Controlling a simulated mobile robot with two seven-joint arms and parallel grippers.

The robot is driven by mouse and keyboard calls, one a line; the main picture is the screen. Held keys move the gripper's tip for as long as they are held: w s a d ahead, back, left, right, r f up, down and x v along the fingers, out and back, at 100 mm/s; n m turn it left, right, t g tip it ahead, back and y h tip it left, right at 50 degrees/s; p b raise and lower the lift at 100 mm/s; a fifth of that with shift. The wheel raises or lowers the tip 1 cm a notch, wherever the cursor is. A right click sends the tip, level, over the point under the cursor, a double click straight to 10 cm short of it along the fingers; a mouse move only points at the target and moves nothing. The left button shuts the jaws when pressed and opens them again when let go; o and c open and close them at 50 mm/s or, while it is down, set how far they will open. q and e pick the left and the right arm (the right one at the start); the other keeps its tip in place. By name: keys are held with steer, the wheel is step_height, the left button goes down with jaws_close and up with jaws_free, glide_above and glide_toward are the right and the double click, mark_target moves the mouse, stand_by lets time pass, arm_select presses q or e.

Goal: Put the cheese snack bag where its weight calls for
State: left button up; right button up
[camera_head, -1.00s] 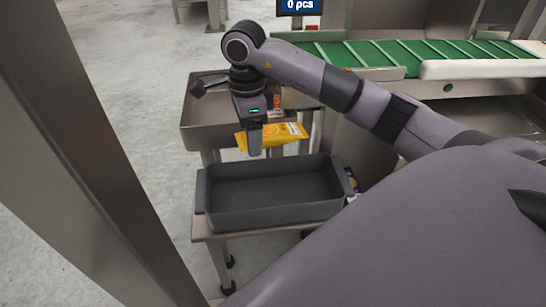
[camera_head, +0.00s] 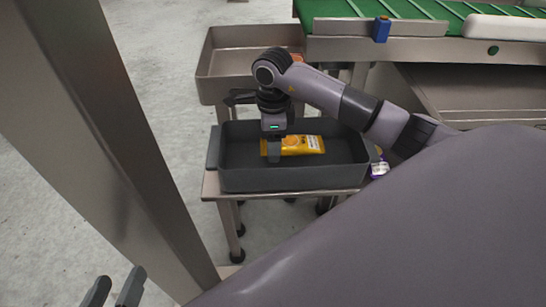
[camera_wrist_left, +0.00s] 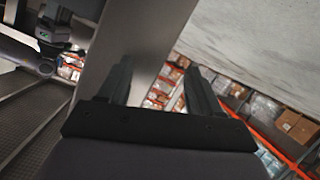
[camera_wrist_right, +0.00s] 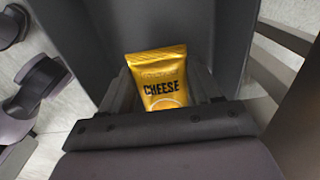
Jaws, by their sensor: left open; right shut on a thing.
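The yellow cheese snack bag (camera_head: 302,145) is in my right gripper (camera_head: 275,152), which is shut on it. In the head view the bag is over or inside the dark grey bin (camera_head: 235,182); I cannot tell whether it touches the floor of the bin. In the right wrist view the bag (camera_wrist_right: 160,80) reads CHEESE and stands between the fingers, with the dark bin walls (camera_wrist_right: 85,40) around it. My left gripper (camera_head: 113,292) is at the lower left of the head view, open and empty. Its spread fingers also show in the left wrist view (camera_wrist_left: 152,88).
The dark bin stands on a small steel stand (camera_head: 212,187). A steel tray (camera_head: 222,68) is behind it. A green conveyor (camera_head: 345,12) runs at the back right with a blue item (camera_head: 381,29) at its edge. A steel post (camera_head: 110,130) rises at left.

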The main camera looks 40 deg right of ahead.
step_height(320, 180, down, 4)
steer(key=shift+f+b, duration=0.15)
steer(key=shift+b, duration=0.6)
steer(key=shift+f, duration=0.15)
steer(key=o, duration=1)
arm_select(q)
steer(key=shift+s+a+t+y, duration=0.15)
steer(key=shift+a+t+y, duration=0.2)
steer(key=shift+a, duration=0.25)
arm_select(e)
steer(key=shift+o, duration=0.2)
